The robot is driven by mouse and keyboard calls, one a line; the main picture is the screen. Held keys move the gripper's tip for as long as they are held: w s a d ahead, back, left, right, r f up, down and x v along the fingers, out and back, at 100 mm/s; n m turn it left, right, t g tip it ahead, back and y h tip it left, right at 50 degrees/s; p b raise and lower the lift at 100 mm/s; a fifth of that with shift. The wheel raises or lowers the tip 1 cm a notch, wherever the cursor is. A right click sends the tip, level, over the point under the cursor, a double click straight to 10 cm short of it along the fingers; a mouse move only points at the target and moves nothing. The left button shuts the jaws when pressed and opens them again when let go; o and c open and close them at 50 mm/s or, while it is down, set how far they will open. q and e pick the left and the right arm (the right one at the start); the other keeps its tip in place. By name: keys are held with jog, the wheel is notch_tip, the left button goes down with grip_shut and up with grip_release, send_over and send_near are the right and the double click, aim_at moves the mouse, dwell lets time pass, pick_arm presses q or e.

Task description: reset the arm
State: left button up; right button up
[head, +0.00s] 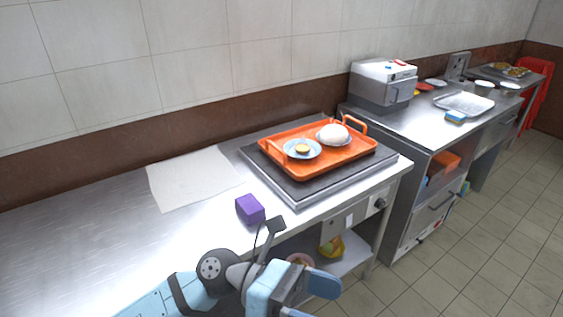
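My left arm comes in from the lower left, in front of the steel counter (75,235). My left gripper (312,300) is at the bottom edge of the head view, in front of the counter's front edge. Its two light blue fingers stand apart with nothing seen between them, and the lower finger is cut off by the picture edge. It touches no object that I can see. My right gripper is not in view.
A purple block (250,209) stands near the counter's front edge, beside a pale sheet (190,180). A steel appliance (383,88) stands farther right.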

pick_arm(q)
jog(key=w+a+f+n+t+y, duration=0.1)
jog(key=w+a+f+n+t, duration=0.2)
jog(key=n+t, duration=0.65)
jog(key=w+a+f+n+t+y, duration=0.1)
jog(key=w+a+n+t, duration=0.25)
jog(key=n+t, duration=0.65)
jog(key=w+a+f+n+t+y, duration=0.1)
jog(key=w+a+f+n+t, duration=0.3)
jog(key=n, duration=1.1)
jog(key=s+a+f+n+g+y, duration=0.3)
jog(key=s+a+f+n+y, duration=0.35)
jog(key=f, duration=0.45)
jog(key=s+a+f+n+g+y, duration=0.4)
jog(key=a+f+n, duration=0.3)
jog(key=f+n, duration=0.35)
notch_tip(320, 180, up, 15)
jog(key=s+a+t+p, duration=0.1)
jog(key=s+p, duration=0.1)
jog(key=p, duration=1.7)
jog(key=shift+s+f, duration=0.2)
jog(key=shift+s, duration=0.2)
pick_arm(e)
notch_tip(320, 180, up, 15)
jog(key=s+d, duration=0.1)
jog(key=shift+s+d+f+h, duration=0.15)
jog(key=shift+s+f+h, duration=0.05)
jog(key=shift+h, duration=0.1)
